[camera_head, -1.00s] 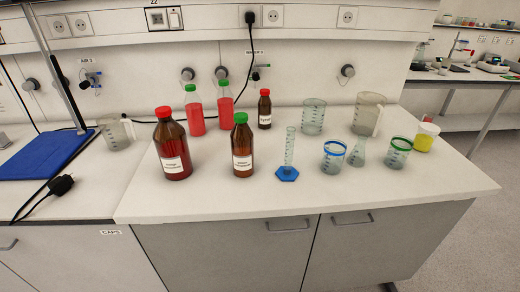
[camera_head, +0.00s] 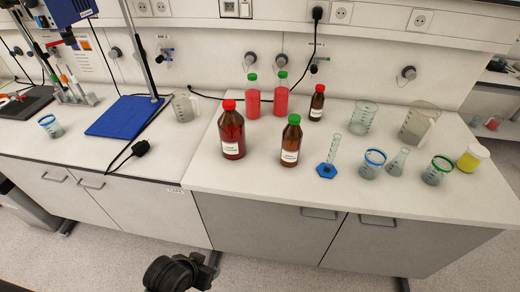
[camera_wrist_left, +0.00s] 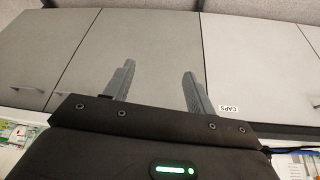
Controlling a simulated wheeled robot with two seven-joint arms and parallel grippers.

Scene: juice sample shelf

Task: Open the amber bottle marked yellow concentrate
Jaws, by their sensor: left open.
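Two large amber bottles stand upright on the bench in the head view. One has a green cap and white label (camera_head: 291,143). The other, left of it, has a red cap and white label (camera_head: 232,135). A smaller amber bottle with a red cap (camera_head: 316,104) stands behind. The label writing is too small to read surely, so I cannot tell which is yellow concentrate. My left gripper (camera_wrist_left: 159,70) is open and empty, facing the grey cabinet fronts in the left wrist view. It is away from the bottles. My right gripper is not in view.
Two clear bottles of red liquid (camera_head: 253,101) stand behind the amber ones. A measuring cylinder with blue base (camera_head: 327,170) and several beakers (camera_head: 371,165) stand right. Bare benchtop lies before the amber bottles.

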